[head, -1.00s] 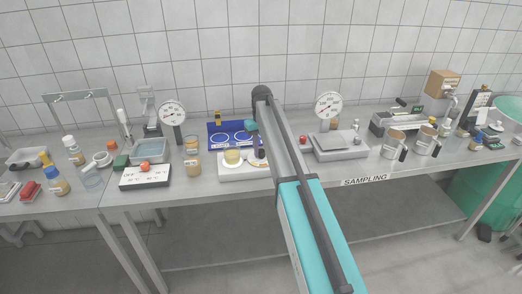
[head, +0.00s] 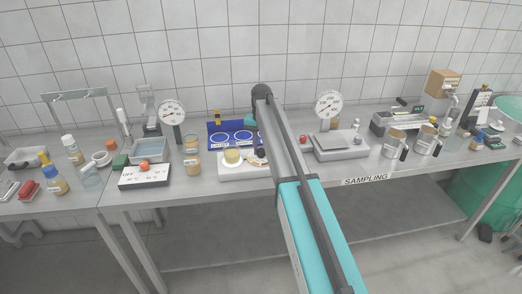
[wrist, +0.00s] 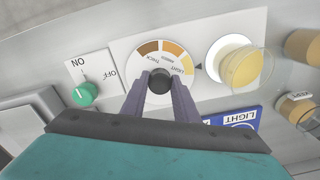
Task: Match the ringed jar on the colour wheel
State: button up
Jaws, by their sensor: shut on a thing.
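The colour wheel (wrist: 147,62) lies on a white plate in the wrist view, with brown, orange and pale yellow segments and lettering. A black pointer (wrist: 198,67) beside it faces the pale yellow segment. My gripper (wrist: 160,88) is shut on the wheel's dark central knob (wrist: 160,80). A jar of yellow contents (wrist: 243,66) stands on a white disc to the right of the wheel. In the head view the jar (head: 232,156) stands on the white unit, beside the partly visible wheel (head: 254,159). My arm hides the gripper there.
A green ON/OFF knob (wrist: 85,93) is left of the wheel in the wrist view. A blue mat (head: 216,128) with rings lies behind the unit. A tan jar (head: 193,166) stands to its left. A scale (head: 340,145) stands to the right of my arm.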

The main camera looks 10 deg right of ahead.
aim_at(261, 150)
jog(key=shift+m, duration=0.8)
jog(key=o, duration=1.1)
jog(key=shift+c, duration=0.2)
jog(key=shift+r, duration=0.1)
notch_tip(261, 150, up, 14)
jog(key=p, duration=0.6)
jog(key=shift+p, duration=0.4)
jog(key=shift+f, duration=0.25)
